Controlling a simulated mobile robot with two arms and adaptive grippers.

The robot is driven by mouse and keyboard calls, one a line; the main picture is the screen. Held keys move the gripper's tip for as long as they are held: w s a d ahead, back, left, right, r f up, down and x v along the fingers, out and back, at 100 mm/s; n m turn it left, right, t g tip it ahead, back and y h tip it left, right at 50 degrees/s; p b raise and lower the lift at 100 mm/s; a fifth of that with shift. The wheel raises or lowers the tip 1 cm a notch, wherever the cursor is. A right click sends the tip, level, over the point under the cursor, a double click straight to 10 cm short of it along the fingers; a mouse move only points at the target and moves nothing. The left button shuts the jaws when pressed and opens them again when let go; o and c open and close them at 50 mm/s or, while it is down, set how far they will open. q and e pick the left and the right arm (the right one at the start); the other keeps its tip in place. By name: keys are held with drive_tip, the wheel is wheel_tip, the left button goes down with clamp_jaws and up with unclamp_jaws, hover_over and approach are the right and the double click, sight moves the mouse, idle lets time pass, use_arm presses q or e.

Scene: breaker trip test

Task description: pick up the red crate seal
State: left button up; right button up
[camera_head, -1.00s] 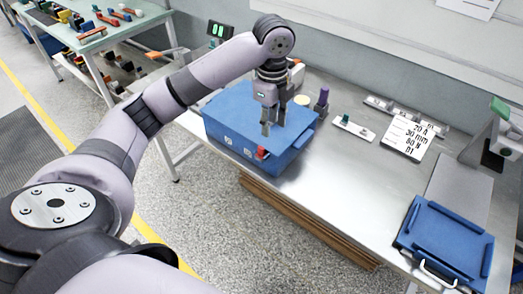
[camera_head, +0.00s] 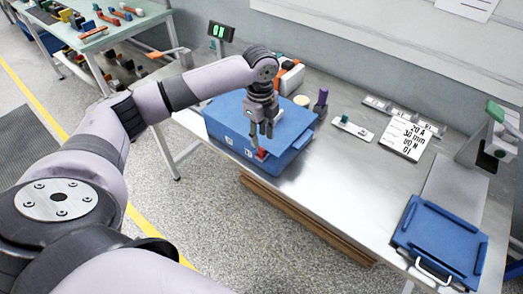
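The red crate seal (camera_head: 262,154) is a small red piece on the front face of the blue crate (camera_head: 285,161), near its upper edge. The closed-lidded crate stands on the metal bench. My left gripper (camera_head: 261,143) points down just above the seal, at the crate's front edge. Its fingers are apart, one at the left beside the seal's top and one further right. I cannot tell whether a finger touches the seal. My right gripper is out of view.
A purple-topped post (camera_head: 321,101), a small white switch plate (camera_head: 353,129) and a printed card (camera_head: 405,137) lie right of the crate. A blue tray (camera_head: 441,237) is at the front right. The bench middle is clear.

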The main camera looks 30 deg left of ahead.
sight(261, 148)
use_arm(q)
drive_tip(key=f, duration=0.1)
drive_tip(key=f+p, duration=0.1)
drive_tip(key=f, duration=0.1)
drive_tip(key=f+p, duration=0.1)
drive_tip(key=shift+w+f, duration=0.3)
drive_tip(key=shift+f, duration=0.4)
drive_tip(key=shift+c, duration=0.4)
clamp_jaws()
drive_tip(key=shift+r, duration=0.1)
